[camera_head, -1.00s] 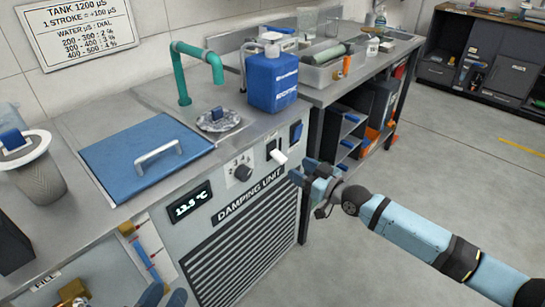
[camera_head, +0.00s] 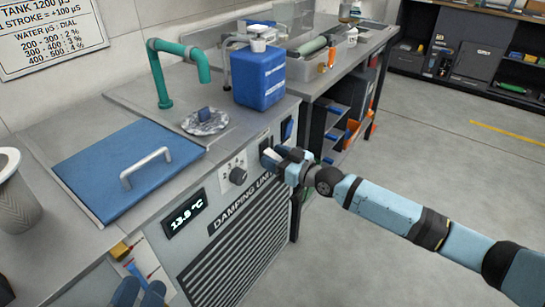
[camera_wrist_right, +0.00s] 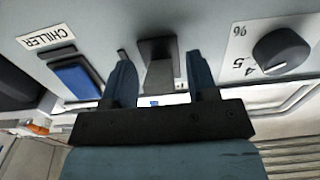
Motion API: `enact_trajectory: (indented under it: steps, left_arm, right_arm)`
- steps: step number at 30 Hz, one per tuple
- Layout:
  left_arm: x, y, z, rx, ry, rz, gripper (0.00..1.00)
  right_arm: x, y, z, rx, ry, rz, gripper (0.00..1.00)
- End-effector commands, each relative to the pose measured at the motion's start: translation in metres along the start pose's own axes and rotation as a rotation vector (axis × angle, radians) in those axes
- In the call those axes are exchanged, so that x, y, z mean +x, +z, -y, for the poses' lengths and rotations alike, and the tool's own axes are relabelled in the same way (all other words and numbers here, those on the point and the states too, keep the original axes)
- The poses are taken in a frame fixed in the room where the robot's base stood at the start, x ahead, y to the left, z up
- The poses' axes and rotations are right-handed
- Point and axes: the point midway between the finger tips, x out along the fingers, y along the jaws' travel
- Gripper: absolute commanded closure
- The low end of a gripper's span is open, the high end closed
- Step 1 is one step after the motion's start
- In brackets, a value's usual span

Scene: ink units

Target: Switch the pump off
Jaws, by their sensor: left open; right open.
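A lever switch on the damping unit's front panel has a dark mount and a pale handle (camera_head: 264,153); I take it for the pump switch, but no pump label is readable. In the right wrist view its dark grey part (camera_wrist_right: 160,62) stands between my right gripper's spread fingers. My right gripper (camera_head: 278,158) is open at the lever, around it with no clear grip; contact cannot be told. The fingers partly hide the lever in the head view. My left gripper (camera_head: 139,292) is open and empty at the bottom edge, far from the switch.
A blue rocker switch (camera_wrist_right: 75,78) labelled CHILLER (camera_wrist_right: 45,37) and a black dial (camera_wrist_right: 281,52) flank the lever. A display (camera_head: 186,212) sits lower left. A blue bottle (camera_head: 260,76), teal tap (camera_head: 158,75) and blue lid (camera_head: 115,165) are above. The right floor is open.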

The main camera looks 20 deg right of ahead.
Motion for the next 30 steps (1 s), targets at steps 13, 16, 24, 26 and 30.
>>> enact_trajectory:
  steps: [13, 16, 24, 26, 30]
  left_arm:
    - [0.0, 0.001, 0.001, -0.007, -0.009, 0.002, 0.57]
    - [-0.001, 0.005, 0.002, -0.009, -0.009, 0.004, 0.57]
    - [0.001, 0.016, -0.003, -0.022, 0.036, -0.003, 0.57]
    - [0.002, 0.017, -0.004, -0.026, 0.044, 0.0, 0.57]
    - [0.002, 0.013, -0.006, -0.03, 0.049, 0.001, 0.57]
  right_arm:
    - [0.0, 0.0, 0.0, -0.001, 0.0, 0.0, 0.96]
    - [0.0, 0.002, 0.0, -0.001, 0.001, -0.008, 0.96]
    - [0.001, 0.009, -0.001, -0.003, 0.001, -0.094, 0.96]
    - [0.002, 0.007, -0.001, -0.002, 0.001, -0.11, 0.96]
    - [0.001, 0.003, -0.001, -0.002, 0.0, -0.12, 0.96]
